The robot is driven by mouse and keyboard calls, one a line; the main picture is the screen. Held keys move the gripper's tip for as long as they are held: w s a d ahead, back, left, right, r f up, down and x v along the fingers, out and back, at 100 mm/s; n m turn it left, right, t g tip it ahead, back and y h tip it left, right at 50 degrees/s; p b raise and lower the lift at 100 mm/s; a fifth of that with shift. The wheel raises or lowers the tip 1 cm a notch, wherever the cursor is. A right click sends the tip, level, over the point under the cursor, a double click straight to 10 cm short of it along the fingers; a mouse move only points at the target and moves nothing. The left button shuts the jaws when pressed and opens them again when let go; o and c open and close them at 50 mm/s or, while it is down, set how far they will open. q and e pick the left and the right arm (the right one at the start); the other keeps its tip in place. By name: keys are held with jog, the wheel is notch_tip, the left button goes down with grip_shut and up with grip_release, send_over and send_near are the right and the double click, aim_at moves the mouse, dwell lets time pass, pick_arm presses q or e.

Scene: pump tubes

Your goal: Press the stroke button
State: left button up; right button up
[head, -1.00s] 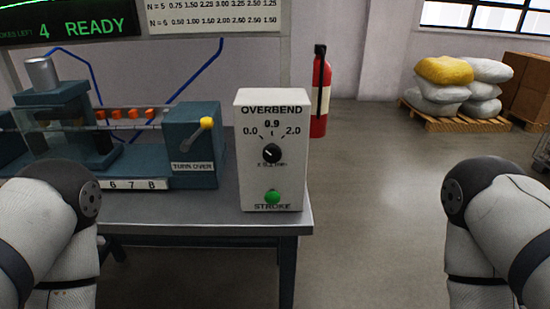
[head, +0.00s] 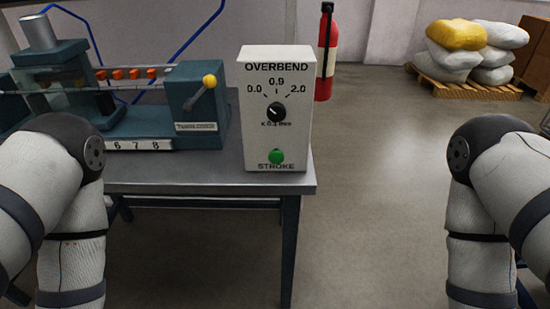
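The green stroke button (head: 276,156) is on the lower front face of a white control box (head: 262,118), just above the word STROKE. The box also carries a black OVERBEND knob (head: 277,112) with a scale from 0.0 to 2.0 and 0.9 at the top. It stands upright near the right end of a metal table (head: 210,182). My two arms show at the left and right sides of the head view, hanging downward. Both grippers are outside the view. Nothing covers the button.
Left of the box stands a teal machine (head: 196,105) with a yellow-knobbed lever (head: 209,81) and several orange pieces behind a clear guard. A red fire extinguisher (head: 326,55) hangs behind. Sacks (head: 455,60) lie on a pallet at back right. The floor right of the table is clear.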

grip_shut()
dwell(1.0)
